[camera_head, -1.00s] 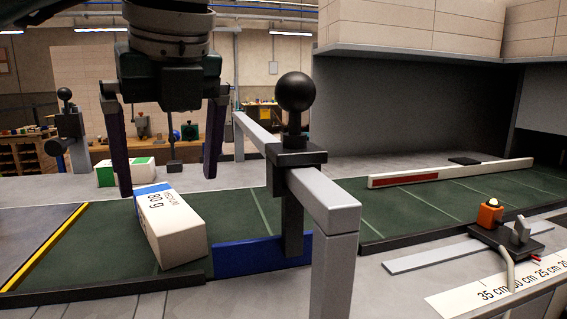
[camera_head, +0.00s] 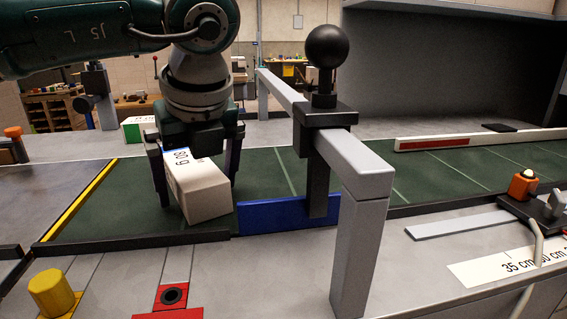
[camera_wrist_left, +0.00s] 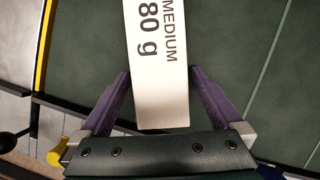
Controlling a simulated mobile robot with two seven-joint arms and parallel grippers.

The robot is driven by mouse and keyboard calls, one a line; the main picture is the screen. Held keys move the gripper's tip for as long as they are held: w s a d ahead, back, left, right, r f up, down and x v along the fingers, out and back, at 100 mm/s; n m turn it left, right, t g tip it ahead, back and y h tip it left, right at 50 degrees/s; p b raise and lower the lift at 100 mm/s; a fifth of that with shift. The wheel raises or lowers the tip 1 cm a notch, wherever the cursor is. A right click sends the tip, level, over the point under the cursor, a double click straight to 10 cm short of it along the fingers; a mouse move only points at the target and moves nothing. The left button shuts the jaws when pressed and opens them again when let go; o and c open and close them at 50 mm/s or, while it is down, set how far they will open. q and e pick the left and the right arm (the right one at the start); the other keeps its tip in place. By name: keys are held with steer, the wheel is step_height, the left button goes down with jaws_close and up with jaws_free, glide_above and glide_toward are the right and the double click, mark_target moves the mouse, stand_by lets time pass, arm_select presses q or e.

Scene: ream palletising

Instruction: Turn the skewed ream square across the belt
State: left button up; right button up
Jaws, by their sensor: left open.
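The skewed ream (camera_head: 200,190) is a white block marked "80 g" lying on the green belt (camera_head: 100,212). In the head view it lies at an angle, its near end towards the blue plate. My left gripper (camera_head: 196,185) points down over it, open, with one finger on each side. The wrist view shows the ream (camera_wrist_left: 158,70) between the two purple fingers (camera_wrist_left: 160,95), with a gap visible at both sides near its end. The ream's far part is hidden by the gripper in the head view. My right gripper is not in view.
A blue plate (camera_head: 270,215) stands at the belt's near edge beside a grey gantry post (camera_head: 360,250) with a black ball-topped clamp (camera_head: 325,112). A yellow line (camera_head: 85,195) crosses the belt's left end. A red-and-white bar (camera_head: 450,142) lies at the far right.

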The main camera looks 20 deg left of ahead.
arm_select(q)
jaws_close()
stand_by(0.8)
steer(key=shift+r, duration=0.15)
steer(key=shift+a, duration=0.1)
steer(key=m, duration=0.1)
steer(key=a+m+b, duration=0.1)
steer(key=m, duration=0.1)
steer(key=shift+s+t+h, duration=0.35)
steer(key=shift+t+h, duration=0.05)
steer(key=shift+s+m+b, duration=0.1)
steer(key=shift+m+b, duration=0.25)
steer(key=shift+m, duration=0.35)
